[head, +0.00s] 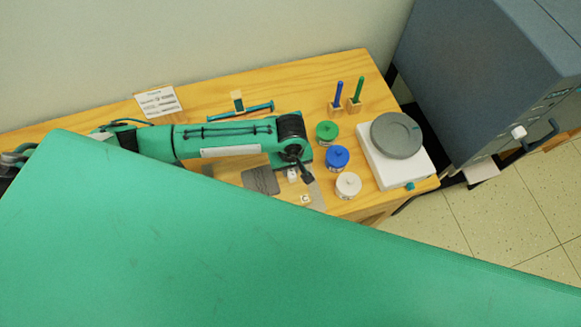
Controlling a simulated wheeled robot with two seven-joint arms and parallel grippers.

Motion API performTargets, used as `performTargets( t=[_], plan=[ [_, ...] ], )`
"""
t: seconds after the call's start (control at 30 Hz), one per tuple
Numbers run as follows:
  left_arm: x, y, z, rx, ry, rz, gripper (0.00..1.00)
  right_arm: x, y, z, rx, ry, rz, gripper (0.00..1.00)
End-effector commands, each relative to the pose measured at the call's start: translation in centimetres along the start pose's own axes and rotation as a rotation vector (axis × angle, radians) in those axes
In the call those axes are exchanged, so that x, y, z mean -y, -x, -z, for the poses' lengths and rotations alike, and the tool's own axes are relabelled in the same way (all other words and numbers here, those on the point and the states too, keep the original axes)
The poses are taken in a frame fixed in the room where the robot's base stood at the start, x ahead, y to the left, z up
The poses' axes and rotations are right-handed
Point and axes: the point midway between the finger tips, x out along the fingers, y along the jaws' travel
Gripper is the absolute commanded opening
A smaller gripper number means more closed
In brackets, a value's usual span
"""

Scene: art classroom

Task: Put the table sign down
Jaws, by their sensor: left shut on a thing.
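My left gripper (306,181) points down over the front middle of the wooden table and is shut on a small pale table sign (305,199) with a dark mark. The sign is at the fingertips, low over a greyish flat patch (316,193). I cannot tell whether it touches the surface. The gripper hides part of it. My right gripper is not in view.
Green (327,131), blue (337,157) and white (348,184) jars stand right of the gripper. A white device with a grey disc (397,135) is farther right. A dark grey slab (260,181) lies to the left. A printed card (158,101) stands at the back left.

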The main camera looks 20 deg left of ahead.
Motion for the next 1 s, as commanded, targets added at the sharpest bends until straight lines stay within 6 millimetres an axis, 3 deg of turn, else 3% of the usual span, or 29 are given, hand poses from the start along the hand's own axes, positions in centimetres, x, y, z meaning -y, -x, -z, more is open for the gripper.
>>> performTargets(
  t=[0.43,0.47,0.57,0.87,1.0],
  plan=[
    [0.0,-1.1,0.0,0.000,-0.001,-0.001,0.00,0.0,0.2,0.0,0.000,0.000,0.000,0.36],
    [0.0,-1.1,0.0,-0.001,-0.002,-0.001,0.21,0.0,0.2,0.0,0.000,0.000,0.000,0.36],
    [0.0,-1.1,0.0,-0.001,-0.002,-0.001,0.41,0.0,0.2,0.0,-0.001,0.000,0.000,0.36],
    [0.0,-1.0,0.0,-0.001,-0.001,-0.001,0.41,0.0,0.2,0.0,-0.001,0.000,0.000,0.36],
    [-0.1,0.1,0.0,0.000,0.000,-0.003,0.41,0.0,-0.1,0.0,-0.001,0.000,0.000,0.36]
  ],
)
